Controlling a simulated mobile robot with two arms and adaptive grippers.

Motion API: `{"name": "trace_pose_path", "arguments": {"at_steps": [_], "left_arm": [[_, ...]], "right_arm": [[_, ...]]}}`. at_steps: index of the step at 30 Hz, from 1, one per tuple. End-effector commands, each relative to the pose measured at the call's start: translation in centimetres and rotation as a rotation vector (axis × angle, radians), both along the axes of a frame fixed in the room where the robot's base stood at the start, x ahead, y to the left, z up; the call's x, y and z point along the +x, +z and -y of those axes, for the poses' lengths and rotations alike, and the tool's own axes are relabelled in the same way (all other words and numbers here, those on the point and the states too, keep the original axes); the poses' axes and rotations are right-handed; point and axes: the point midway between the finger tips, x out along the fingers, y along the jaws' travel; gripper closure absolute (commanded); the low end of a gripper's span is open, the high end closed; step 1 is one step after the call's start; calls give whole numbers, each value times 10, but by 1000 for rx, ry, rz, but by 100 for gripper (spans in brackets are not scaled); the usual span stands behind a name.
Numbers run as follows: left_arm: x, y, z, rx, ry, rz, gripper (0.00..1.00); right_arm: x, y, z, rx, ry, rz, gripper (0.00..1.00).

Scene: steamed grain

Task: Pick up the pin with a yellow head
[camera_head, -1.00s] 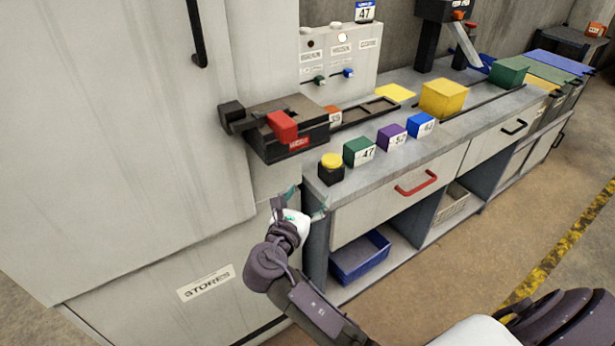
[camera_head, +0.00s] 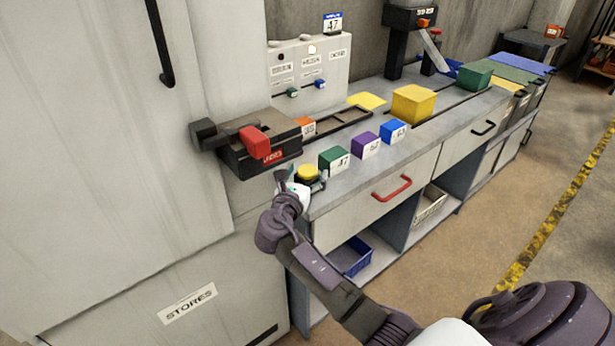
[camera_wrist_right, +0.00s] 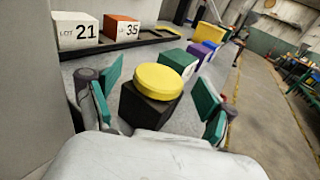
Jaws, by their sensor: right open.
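The pin with a yellow head (camera_head: 307,172) stands upright at the near left corner of the bench. In the right wrist view its round yellow head (camera_wrist_right: 160,80) sits on a black square body (camera_wrist_right: 148,108). My right gripper (camera_head: 301,183) is open at that corner, partly in front of the pin. In the right wrist view its two green-padded fingers (camera_wrist_right: 158,97) are spread to the left and right of the pin, with gaps visible on both sides. The pin's lower part is hidden behind the gripper in the head view. My left gripper is not in view.
Green (camera_head: 333,160), purple (camera_head: 366,145) and blue (camera_head: 393,131) numbered blocks stand in a row beyond the pin. A black device with a red block (camera_head: 255,141) is to the left. A red-handled drawer (camera_head: 391,189) is below the benchtop. A large yellow block (camera_head: 413,103) stands farther back.

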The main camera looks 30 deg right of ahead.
Motion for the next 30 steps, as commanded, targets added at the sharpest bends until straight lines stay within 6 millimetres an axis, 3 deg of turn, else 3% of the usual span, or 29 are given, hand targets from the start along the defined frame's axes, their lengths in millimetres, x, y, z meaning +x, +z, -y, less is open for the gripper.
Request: {"name": "trace_pose_path", "arguments": {"at_steps": [11, 24, 30], "left_arm": [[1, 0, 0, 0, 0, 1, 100], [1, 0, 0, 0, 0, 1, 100], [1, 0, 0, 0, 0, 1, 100]], "right_arm": [[8, -1, 10, 1, 1, 1, 18], [8, 0, 10, 0, 1, 1, 89], [8, 0, 10, 0, 1, 1, 89]]}}
